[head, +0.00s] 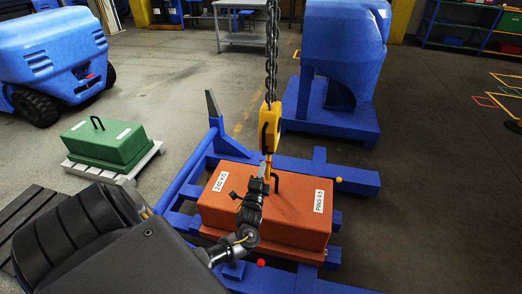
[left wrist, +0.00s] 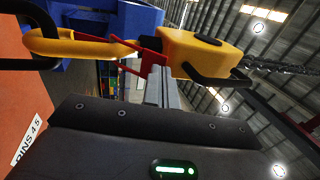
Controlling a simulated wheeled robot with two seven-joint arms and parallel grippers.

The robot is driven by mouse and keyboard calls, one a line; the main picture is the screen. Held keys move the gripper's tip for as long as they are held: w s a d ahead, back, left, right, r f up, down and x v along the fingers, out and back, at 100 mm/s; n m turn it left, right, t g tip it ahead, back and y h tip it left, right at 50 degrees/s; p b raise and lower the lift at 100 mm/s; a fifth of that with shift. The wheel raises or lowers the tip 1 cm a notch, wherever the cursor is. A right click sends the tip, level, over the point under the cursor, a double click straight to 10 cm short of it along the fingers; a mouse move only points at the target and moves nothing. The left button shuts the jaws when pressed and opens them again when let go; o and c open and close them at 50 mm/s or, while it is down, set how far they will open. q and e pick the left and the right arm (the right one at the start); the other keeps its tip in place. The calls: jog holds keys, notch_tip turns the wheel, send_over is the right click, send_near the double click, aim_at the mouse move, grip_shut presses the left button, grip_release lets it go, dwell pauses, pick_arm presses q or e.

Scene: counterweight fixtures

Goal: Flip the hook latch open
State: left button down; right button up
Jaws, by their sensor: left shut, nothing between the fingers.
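A yellow hook block (head: 270,128) hangs on a dark chain above an orange counterweight (head: 225,208). In the left wrist view the block (left wrist: 200,55) lies on its side in the picture, with the yellow hook (left wrist: 75,46) to its left. The red latch (left wrist: 150,52) is beside the hook's throat, where hook and block meet; I cannot tell how far it stands open. My left gripper (head: 264,170) is shut and empty close to the hook. Its fingers (left wrist: 158,85) reach up toward the latch; contact is unclear. My right gripper is out of view.
The counterweight rests on a blue frame (head: 345,178) and has a dark handle (head: 277,182) on top. A green weight (head: 105,143) sits on a pallet at left. A blue machine (head: 345,50) stands behind. Open floor lies to the right.

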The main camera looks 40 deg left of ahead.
pick_arm(q)
jog(key=b+v, duration=0.1)
jog(key=v, duration=0.9)
jog(key=shift+s+f, duration=0.2)
jog(key=shift+s+f, duration=0.1)
